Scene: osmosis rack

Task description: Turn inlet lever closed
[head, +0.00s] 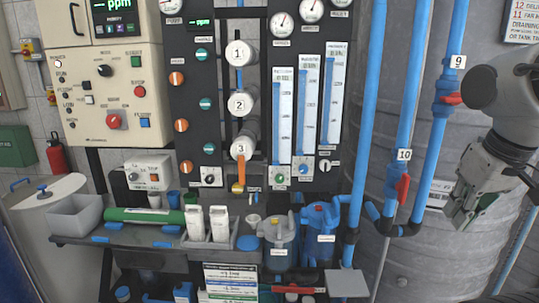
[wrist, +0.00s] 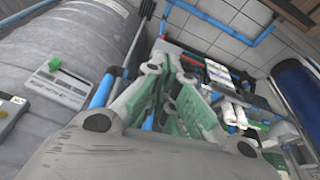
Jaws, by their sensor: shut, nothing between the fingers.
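No lever in view carries a readable inlet label, so I cannot tell which one is the inlet lever. A red lever (head: 451,99) lies roughly level on the blue pipe tagged 9. A second red lever (head: 403,188) stands about upright on the blue pipe tagged 10. An orange lever (head: 241,172) hangs downward below the white housing marked 3.
A large grey tank (head: 385,262) stands behind the blue pipes. A control cabinet (head: 112,93) is at the left.

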